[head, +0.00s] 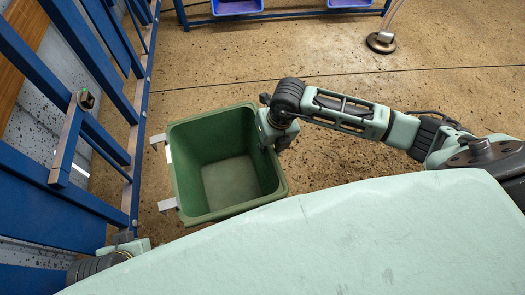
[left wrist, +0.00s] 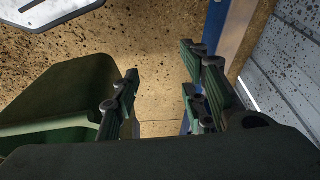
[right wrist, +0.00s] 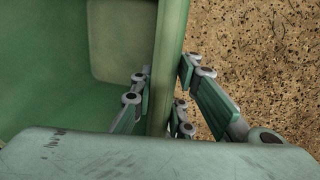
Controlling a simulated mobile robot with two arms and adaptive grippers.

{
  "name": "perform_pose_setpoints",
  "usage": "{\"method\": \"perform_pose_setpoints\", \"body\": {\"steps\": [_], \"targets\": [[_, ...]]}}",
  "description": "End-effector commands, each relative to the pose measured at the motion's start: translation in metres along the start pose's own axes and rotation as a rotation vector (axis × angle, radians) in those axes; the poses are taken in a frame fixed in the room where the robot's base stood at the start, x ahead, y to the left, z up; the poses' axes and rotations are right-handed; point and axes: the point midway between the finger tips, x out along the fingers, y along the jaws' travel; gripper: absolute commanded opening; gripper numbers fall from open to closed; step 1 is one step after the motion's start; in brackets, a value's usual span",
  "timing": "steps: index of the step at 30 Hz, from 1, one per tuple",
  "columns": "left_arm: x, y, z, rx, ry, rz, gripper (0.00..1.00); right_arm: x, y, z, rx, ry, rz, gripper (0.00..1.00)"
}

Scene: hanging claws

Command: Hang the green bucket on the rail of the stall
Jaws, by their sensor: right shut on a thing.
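The green bucket (head: 183,169) is open-topped and empty, in the middle of the head view. Two pale grey hooks (head: 167,205) stick out from its left side towards the blue stall rail (head: 141,130). A strip of floor shows between hooks and rail. My right gripper (head: 275,130) is shut on the bucket's right rim; the right wrist view shows its fingers on both sides of the green wall (right wrist: 167,70). My left gripper is mostly hidden at the lower left of the head view. In the left wrist view its fingers (left wrist: 160,78) are apart and empty, beside the bucket (left wrist: 70,85).
Blue stall bars (head: 55,200) with a wall behind them fill the left side. A blue bar with purple bins (head: 237,6) runs along the top. A round metal base (head: 381,42) stands at the upper right. The brown floor between is clear.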

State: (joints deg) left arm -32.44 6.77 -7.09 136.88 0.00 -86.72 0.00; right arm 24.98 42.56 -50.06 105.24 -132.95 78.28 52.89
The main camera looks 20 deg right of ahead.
Motion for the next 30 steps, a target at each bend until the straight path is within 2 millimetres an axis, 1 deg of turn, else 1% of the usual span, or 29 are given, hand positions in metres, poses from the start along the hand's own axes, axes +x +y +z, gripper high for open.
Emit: {"method": "perform_pose_setpoints", "body": {"steps": [1, 6, 11, 30], "targets": [[-0.003, 0.000, 0.001, 0.000, 0.005, -0.001, 0.40, 0.006, 0.000, 0.002, 0.046, -0.011, 0.002, 0.00], [-0.015, -0.001, 0.002, -0.001, 0.009, -0.002, 0.40, 0.013, -0.002, 0.005, 0.148, -0.028, -0.007, 0.00], [-0.017, -0.001, 0.002, -0.001, 0.010, -0.002, 0.40, 0.014, 0.001, 0.006, 0.170, -0.031, -0.008, 0.00], [-0.010, 0.000, 0.004, -0.001, 0.011, -0.002, 0.40, 0.021, 0.041, 0.012, 0.167, -0.030, -0.008, 0.00]]}}
